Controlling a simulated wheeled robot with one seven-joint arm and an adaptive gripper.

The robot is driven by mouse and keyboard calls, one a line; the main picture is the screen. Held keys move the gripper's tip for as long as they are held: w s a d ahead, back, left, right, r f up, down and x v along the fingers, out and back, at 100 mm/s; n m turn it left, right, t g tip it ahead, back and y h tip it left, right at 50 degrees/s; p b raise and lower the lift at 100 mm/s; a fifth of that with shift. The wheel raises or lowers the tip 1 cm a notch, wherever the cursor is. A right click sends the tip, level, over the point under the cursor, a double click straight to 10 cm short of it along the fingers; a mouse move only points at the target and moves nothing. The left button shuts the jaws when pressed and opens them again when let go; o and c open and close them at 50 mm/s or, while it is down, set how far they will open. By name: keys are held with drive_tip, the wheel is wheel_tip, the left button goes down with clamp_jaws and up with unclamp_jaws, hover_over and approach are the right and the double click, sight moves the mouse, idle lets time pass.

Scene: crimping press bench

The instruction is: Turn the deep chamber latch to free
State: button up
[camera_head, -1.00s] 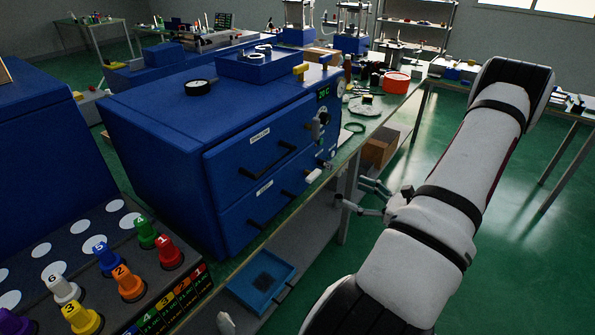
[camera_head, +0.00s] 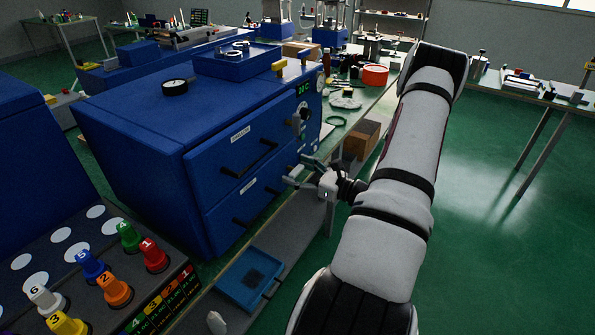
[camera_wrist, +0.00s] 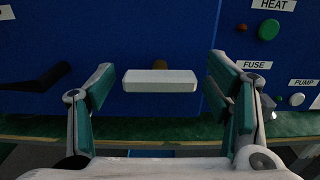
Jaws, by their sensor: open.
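The latch, a white bar (camera_wrist: 160,80), lies level on the blue front panel in the wrist view, with a round brass piece just above it. I take it for the deep chamber latch, as it sits at the lower drawer (camera_head: 240,200). My gripper (camera_wrist: 160,88) is open, one green-padded finger on each side of the bar, with gaps at both ends. In the head view my gripper (camera_head: 299,172) is at the right end of the lower drawer front, and it hides the latch there. Whether the fingers touch the panel I cannot tell.
A black drawer handle (camera_wrist: 40,84) is left of my gripper. The FUSE label (camera_wrist: 254,65) and a green button (camera_wrist: 268,29) are close on the right. The blue cabinet (camera_head: 150,130) stands on a bench. A blue tray (camera_head: 250,278) is lower down.

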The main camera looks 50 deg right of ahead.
drive_tip(key=shift+w, duration=0.2)
drive_tip(key=c, duration=1.2)
drive_tip(key=shift+o, duration=0.2)
